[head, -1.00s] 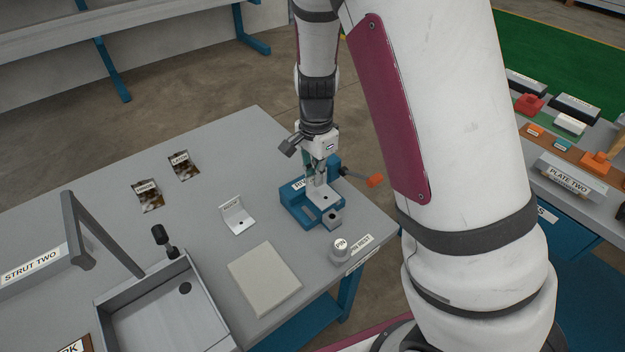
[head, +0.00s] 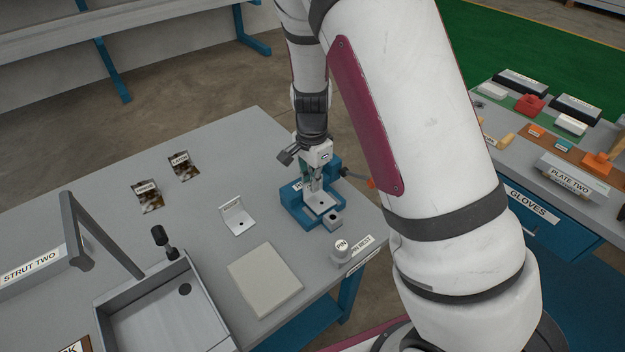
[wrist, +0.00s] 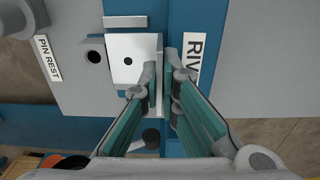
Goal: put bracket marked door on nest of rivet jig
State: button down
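A pale metal bracket (head: 320,203) with a hole in its flat plate is at the blue rivet jig (head: 301,212). In the wrist view the plate (wrist: 131,60) lies over the jig, beside a grey block with a hole; I cannot tell whether it rests fully on the nest. My gripper (wrist: 161,72) is shut on the bracket's upright flange, its fingers pointing down at the jig. No marking shows on this bracket; its outer face is hidden. A second, similar bracket (head: 238,217) stands on the table left of the jig, its label too small to read.
A pin (head: 341,246) stands by the PIN REST label at the table's front edge.

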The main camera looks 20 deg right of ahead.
jog(key=shift+s+f, duration=0.1)
jog(key=shift+f, duration=0.25)
jog(key=c, duration=1.8)
grip_release()
jog(key=shift+f, duration=0.15)
notch_tip(320, 180, up, 14)
jog(key=s+r+n+t+y, duration=0.1)
jog(key=s+r+n+t, duration=0.1)
jog(key=s+r+n, duration=0.85)
jog(key=s+r+n+t+h, duration=0.1)
jog(key=s+r+n, duration=0.3)
jog(key=s, duration=1)
jog(key=shift+s+d+r+t+p, duration=0.2)
jog(key=shift+s+r+t+p, duration=0.15)
jog(key=shift+t, duration=0.55)
